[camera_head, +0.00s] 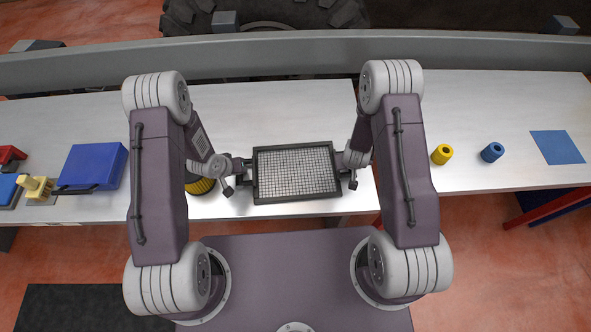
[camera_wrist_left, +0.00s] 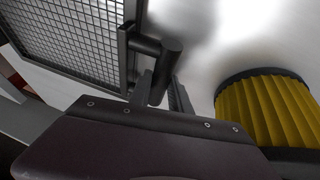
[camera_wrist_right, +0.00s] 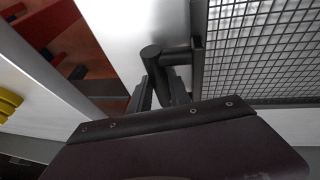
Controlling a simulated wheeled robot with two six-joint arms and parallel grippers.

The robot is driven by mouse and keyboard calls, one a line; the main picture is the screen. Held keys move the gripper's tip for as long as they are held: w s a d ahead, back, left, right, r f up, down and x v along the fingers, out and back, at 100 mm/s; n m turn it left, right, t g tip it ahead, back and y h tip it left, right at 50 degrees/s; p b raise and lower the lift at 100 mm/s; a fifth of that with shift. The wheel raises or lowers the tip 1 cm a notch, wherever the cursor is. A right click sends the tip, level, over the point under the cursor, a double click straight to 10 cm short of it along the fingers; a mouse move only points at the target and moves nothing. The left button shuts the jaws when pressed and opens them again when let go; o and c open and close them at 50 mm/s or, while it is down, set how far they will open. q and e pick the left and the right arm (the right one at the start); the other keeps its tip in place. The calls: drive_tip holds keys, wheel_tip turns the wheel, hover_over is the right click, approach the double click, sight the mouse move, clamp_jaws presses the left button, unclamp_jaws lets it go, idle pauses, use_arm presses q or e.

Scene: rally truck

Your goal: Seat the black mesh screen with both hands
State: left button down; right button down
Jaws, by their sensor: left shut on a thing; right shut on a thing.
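The black mesh screen (camera_head: 295,172) is a rectangular dark frame with a fine grid, held between my two grippers over the front part of the white bench. My left gripper (camera_head: 232,178) is shut on the handle at the screen's left side; the left wrist view shows the handle (camera_wrist_left: 172,72) between the fingers. My right gripper (camera_head: 351,172) is shut on the right handle; the right wrist view shows that handle (camera_wrist_right: 152,54) between the fingers. The screen looks slightly tilted in the head view. I cannot tell its exact height above the bench.
A yellow pleated filter with a dark rim (camera_wrist_left: 268,108) stands on the bench left of the screen, close to my left gripper. A blue box (camera_head: 93,166) lies farther left. Yellow (camera_head: 442,154) and blue (camera_head: 492,152) cylinders and a blue sheet (camera_head: 557,147) are at right. A grey rail (camera_head: 290,54) runs behind.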

drive_tip(key=shift+r, duration=0.1)
idle(0.8)
